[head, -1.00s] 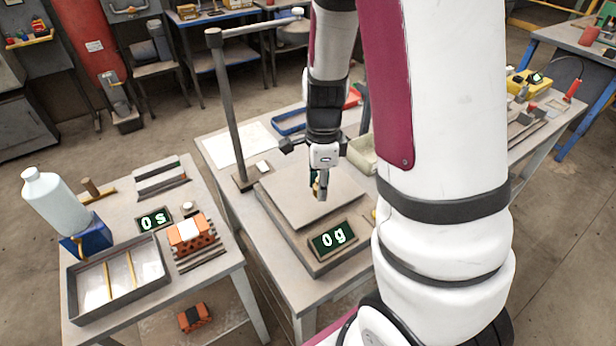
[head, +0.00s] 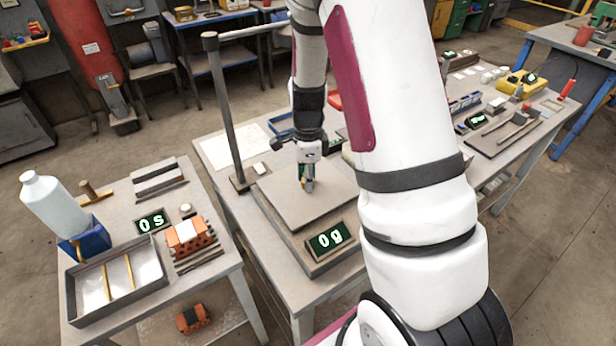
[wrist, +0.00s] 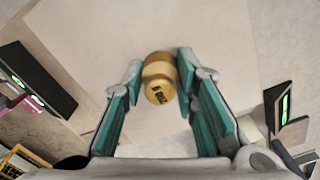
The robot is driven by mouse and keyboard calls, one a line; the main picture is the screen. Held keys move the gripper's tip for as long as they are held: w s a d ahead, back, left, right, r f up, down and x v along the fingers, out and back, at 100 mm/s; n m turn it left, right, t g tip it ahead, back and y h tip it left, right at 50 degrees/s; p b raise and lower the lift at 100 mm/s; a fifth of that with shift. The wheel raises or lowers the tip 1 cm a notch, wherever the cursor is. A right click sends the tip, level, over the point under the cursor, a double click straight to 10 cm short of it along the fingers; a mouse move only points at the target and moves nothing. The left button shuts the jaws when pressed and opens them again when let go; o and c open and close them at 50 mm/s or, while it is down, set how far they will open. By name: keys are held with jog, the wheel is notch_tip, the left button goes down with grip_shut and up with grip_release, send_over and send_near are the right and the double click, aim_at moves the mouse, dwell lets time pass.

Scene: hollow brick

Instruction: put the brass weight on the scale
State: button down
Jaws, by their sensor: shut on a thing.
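The brass weight (wrist: 158,80) is a small gold cylinder with a dark marking, held between the fingertips of my gripper (wrist: 159,84) in the wrist view. In the head view my gripper (head: 306,186) points down over the scale's flat plate (head: 275,200), and the weight is mostly hidden by the fingers. The scale's display (head: 332,239) reads 0 g. I cannot tell how large the gap is between the weight and the plate.
A grey post (head: 226,110) with a crossbar stands behind the scale on the left. A side table on the left holds a metal tray (head: 118,280), a white bottle (head: 55,205), an orange hollow brick (head: 187,236) and a timer display (head: 152,221) reading 0 s.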

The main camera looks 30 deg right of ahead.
jog(key=shift+f, duration=0.2)
jog(key=c, duration=1.3)
grip_release()
jog(key=shift+r, duration=0.1)
notch_tip(320, 180, up, 12)
jog(key=s+a+r+n+t, duration=0.2)
jog(key=s+a+r+n, duration=0.55)
jog(key=r+n, duration=0.3)
jog(key=s+a+r+n+t, duration=0.1)
jog(key=s+a+r+n, duration=0.1)
jog(key=s+n, duration=0.2)
jog(key=s+a+r+n+t, duration=0.1)
jog(key=s+r+n, duration=0.1)
jog(key=s+n, duration=0.2)
jog(key=s+a+r+n+t, duration=0.1)
jog(key=s+a+n, duration=0.1)
jog(key=s+n, duration=0.2)
jog(key=shift+s+a+r+n, duration=0.2)
jog(key=shift+a+r+n, duration=0.15)
jog(key=shift+r+n, duration=0.1)
